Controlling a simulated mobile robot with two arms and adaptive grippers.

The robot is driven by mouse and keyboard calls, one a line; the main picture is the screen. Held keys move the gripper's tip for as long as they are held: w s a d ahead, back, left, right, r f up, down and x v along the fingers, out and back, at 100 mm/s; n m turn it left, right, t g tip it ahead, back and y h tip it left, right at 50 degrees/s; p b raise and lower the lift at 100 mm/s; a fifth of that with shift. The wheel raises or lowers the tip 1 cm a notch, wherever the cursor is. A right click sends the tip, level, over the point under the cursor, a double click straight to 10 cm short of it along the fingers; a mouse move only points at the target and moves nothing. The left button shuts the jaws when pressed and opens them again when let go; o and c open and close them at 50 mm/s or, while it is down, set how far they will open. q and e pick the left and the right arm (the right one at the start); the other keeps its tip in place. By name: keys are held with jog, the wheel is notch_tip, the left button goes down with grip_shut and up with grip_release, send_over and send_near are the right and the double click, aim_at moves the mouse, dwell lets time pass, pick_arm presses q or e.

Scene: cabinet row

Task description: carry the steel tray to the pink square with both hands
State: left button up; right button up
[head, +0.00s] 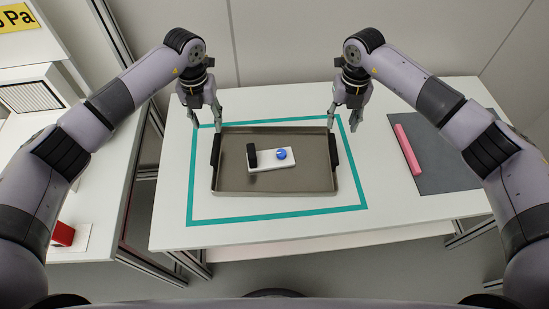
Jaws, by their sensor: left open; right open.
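The steel tray (300,181) lies flat on the white table, inside a teal outlined square (280,216). It has a black handle on its left (215,150) and right (334,150) sides. On it sits a white block (268,166) with a black upright piece (252,155) and a blue round part (281,154). My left gripper (207,121) is open near the tray's back left corner, by the left handle. My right gripper (343,121) is open near the back right corner, by the right handle. Both are empty. I see no pink square.
A pink bar (407,150) lies on a grey mat (440,165) at the table's right. A side bench at left holds a grey vented box (30,97) and a red object (63,234). A gap separates bench and table. White table surface is clear between outline and mat.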

aim_at(215, 147)
pick_arm(q)
notch_tip(215, 147, down, 15)
jog(key=shift+r, duration=0.1)
pick_arm(e)
notch_tip(215, 147, down, 15)
jog(key=shift+r, duration=0.1)
pick_arm(q)
jog(key=shift+c, duration=0.3)
pick_arm(e)
jog(key=shift+c, duration=0.3)
pick_arm(q)
grip_shut()
pick_arm(e)
grip_shut()
pick_arm(q)
jog(key=shift+r, duration=0.15)
pick_arm(e)
jog(key=shift+r, duration=0.15)
